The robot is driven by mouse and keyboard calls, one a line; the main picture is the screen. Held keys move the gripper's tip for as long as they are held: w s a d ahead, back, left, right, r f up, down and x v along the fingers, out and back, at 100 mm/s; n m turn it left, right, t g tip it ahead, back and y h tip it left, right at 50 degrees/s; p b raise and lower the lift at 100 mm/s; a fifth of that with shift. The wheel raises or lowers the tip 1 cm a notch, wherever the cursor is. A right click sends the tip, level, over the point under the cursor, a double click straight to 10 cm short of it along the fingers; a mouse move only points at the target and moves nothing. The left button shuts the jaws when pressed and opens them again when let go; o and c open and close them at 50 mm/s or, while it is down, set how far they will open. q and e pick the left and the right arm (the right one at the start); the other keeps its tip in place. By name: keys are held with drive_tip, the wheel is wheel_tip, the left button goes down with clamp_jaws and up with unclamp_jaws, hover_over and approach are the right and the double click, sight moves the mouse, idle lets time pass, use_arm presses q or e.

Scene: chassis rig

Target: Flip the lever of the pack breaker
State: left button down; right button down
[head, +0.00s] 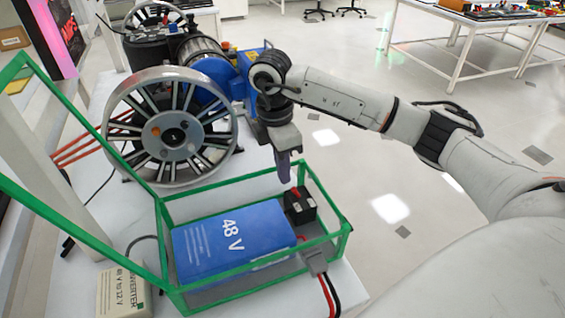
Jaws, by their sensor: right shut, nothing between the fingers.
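The pack breaker (302,208) is a small black box at the right end of the green-framed tray (172,240). A small red lever (296,192) shows on its top; which way it is set is too small to tell. My right gripper (285,181) is shut and empty, pointing down just above and left of the breaker in the picture. Whether it touches the lever I cannot tell. A blue 48 V battery pack (230,240) lies in the tray beside the breaker. My left gripper is not in view.
A large spoked wheel (170,128) with a blue motor stands behind the tray. The tray's green frame rises around the pack. A converter box (123,292) lies at front left. Red and black cables (328,296) leave the tray's right front corner. Open floor lies to the right.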

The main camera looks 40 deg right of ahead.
sight(296, 193)
drive_tip(key=f, duration=0.6)
drive_tip(key=shift+d, duration=0.3)
drive_tip(key=shift+d, duration=0.1)
